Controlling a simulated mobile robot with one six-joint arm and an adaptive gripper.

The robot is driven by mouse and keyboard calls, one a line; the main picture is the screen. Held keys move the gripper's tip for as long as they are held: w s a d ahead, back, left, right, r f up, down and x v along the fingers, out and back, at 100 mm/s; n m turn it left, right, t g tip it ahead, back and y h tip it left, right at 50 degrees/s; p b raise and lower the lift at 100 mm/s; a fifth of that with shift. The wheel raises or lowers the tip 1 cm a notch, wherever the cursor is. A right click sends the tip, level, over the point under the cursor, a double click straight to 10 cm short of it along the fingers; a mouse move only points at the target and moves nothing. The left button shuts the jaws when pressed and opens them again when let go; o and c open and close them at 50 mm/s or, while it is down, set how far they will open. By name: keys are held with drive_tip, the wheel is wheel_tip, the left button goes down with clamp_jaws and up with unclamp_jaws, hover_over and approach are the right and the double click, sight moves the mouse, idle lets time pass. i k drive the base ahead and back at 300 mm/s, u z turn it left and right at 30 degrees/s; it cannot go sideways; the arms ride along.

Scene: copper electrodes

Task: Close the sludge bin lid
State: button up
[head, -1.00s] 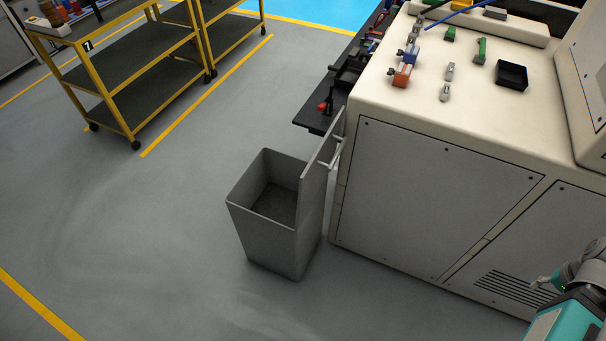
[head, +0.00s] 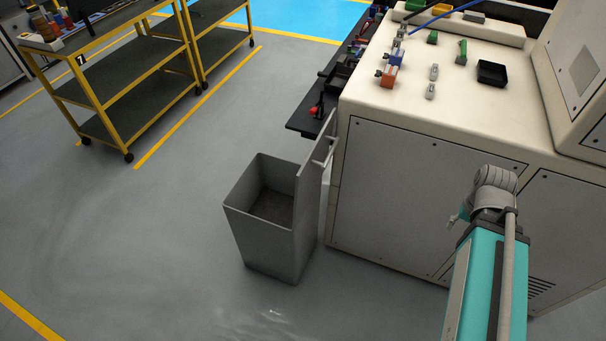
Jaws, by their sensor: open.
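The sludge bin (head: 262,235) is a grey, open-topped box on the floor, left of the cream machine. Its inside is visible and looks empty. Its lid (head: 312,178) stands raised, nearly upright, along the bin's right edge. A bar handle (head: 326,152) sits on the lid's outer side, facing the machine. My gripper (head: 454,219) shows only as a small part at the left of my arm, well right of the bin and in front of the machine's side. It is open and apart from the lid; most of it is hidden.
The cream machine (head: 425,195) stands close to the lid's right side. A black shelf (head: 305,122) with tools juts out just behind the lid. A yellow-framed cart (head: 118,95) stands at the back left. The grey floor left of and before the bin is clear.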

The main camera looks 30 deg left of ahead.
sight(308, 177)
drive_tip(key=u, duration=1.1)
drive_tip(key=k, duration=0.55)
drive_tip(key=u, duration=0.1)
drive_tip(key=i, duration=0.55)
drive_tip(key=z, duration=0.05)
